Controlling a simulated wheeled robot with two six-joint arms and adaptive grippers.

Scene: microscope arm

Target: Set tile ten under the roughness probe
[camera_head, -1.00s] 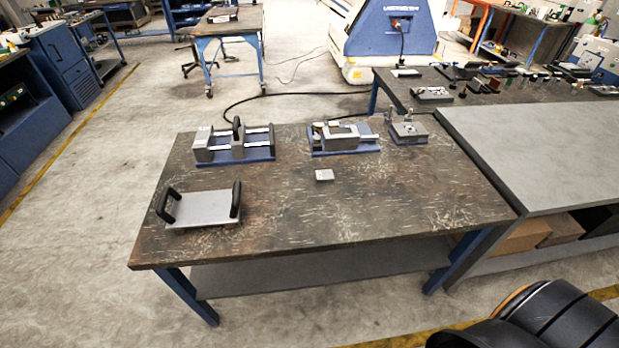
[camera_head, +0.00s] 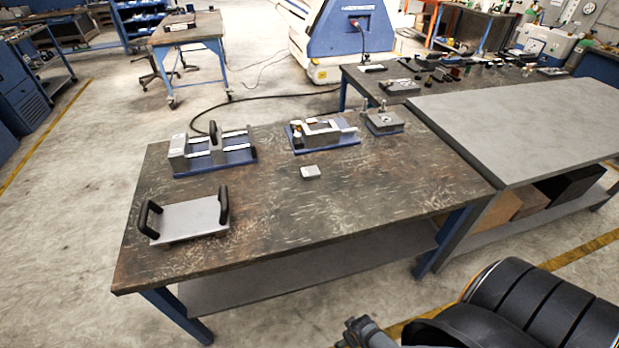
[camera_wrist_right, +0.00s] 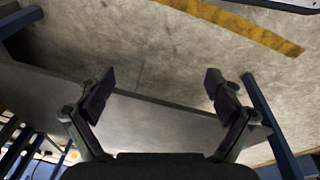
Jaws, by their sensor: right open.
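A small grey block (camera_head: 311,172), possibly the tile, lies flat near the middle of the worn dark table (camera_head: 330,215); no number is readable on it. Behind it stand a railed fixture (camera_head: 212,152) on a blue base, a grey bracket-like device (camera_head: 322,132) on a blue base, and a smaller block device with upright posts (camera_head: 384,120). I cannot tell which carries the roughness probe. My right gripper (camera_head: 362,333) shows at the bottom edge, in front of the table and well away from the block. In the right wrist view my right gripper (camera_wrist_right: 160,95) is open and empty. My left gripper is out of view.
A flat grey plate (camera_head: 190,218) with two black handles sits at the table's left front. A grey bench (camera_head: 510,125) adjoins the table's right side. The right front of the tabletop is clear. A lower shelf (camera_head: 310,270) runs beneath.

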